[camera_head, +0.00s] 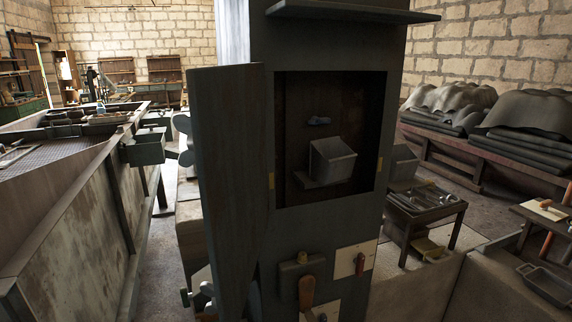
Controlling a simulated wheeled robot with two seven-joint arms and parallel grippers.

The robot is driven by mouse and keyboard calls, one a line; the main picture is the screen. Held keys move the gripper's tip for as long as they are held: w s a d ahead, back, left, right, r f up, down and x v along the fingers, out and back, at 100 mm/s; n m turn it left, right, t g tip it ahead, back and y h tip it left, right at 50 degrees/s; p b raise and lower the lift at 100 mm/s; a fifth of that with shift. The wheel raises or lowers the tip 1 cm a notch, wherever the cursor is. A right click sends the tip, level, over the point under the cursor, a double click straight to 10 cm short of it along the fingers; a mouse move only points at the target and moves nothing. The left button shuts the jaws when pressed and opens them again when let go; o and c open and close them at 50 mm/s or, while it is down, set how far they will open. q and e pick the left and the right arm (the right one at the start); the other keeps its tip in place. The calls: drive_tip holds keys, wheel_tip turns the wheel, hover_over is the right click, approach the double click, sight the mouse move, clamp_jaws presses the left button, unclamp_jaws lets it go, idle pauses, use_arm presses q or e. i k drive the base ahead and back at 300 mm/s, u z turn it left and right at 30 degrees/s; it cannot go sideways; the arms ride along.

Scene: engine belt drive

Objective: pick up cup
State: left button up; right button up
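No round drinking cup is clear to see. The most cup-like thing is a grey, square-sided, open-topped container (332,160) inside the open recess of the tall dark cabinet (330,232). It appears slightly tilted, and its inside is hidden. A small blue-grey piece (319,121) sits above it on the recess's back wall. Neither of my grippers can be made out in this view.
The cabinet's open door (228,185) stands out at the left of the recess. A wooden lever (306,292) and a red switch (360,263) sit below. A small table with metal tools (422,198) stands right. A long metal trough (75,220) runs along the left.

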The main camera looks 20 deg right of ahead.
sight(331, 160)
drive_tip(key=u, duration=1.65)
drive_tip(key=k, duration=0.8)
drive_tip(key=z, duration=1.9)
drive_tip(key=i, duration=1)
